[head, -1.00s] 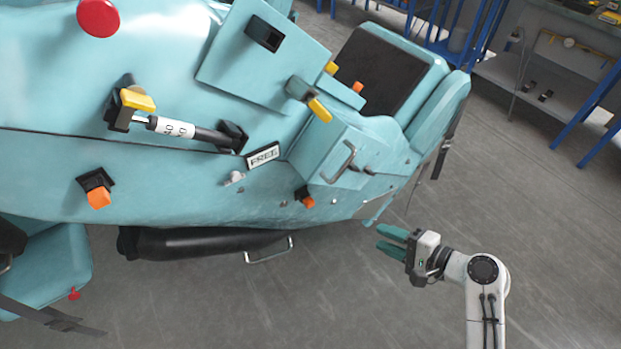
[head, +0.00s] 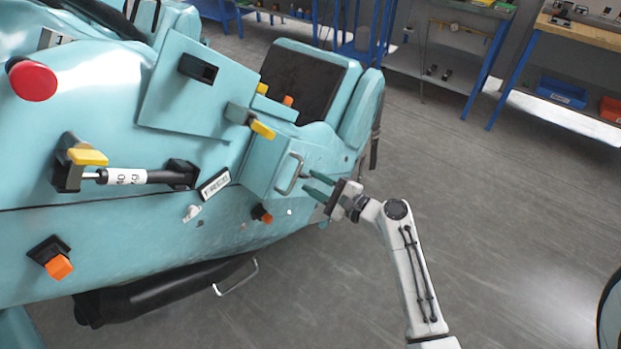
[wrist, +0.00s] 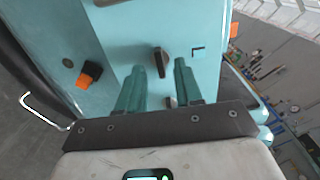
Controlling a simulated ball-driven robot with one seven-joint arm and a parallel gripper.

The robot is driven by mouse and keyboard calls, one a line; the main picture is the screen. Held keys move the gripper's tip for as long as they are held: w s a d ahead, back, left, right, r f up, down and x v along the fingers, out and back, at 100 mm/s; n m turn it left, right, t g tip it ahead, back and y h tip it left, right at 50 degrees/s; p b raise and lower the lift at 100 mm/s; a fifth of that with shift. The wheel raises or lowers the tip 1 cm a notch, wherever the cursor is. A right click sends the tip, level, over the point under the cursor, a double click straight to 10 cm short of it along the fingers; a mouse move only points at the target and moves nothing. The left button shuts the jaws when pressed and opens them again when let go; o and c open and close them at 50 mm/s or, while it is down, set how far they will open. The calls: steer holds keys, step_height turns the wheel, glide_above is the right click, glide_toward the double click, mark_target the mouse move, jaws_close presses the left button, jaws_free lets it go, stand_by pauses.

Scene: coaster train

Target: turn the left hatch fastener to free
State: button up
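My gripper (head: 318,188) is at the lower right side of the teal car, its two teal fingers apart with nothing between them in the head view. In the wrist view the fingers (wrist: 160,88) point at a teal panel with a dark upright knob (wrist: 161,62) just beyond them. A second dark knob (wrist: 170,101) shows low between the fingers, partly hidden. I cannot tell which knob is the left hatch fastener, nor whether a finger touches either. A small label reading FREE (head: 214,184) is on the car left of the boxy housing.
A metal handle (head: 290,174) is on the housing, close to my fingers. An orange button (head: 262,214) sits below it; it also shows in the wrist view (wrist: 88,75). A yellow-tipped lever (head: 262,130) juts out above. Open floor lies right, with blue-legged benches (head: 500,75) behind.

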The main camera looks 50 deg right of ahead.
steer(key=shift+w, duration=0.85)
jaws_close()
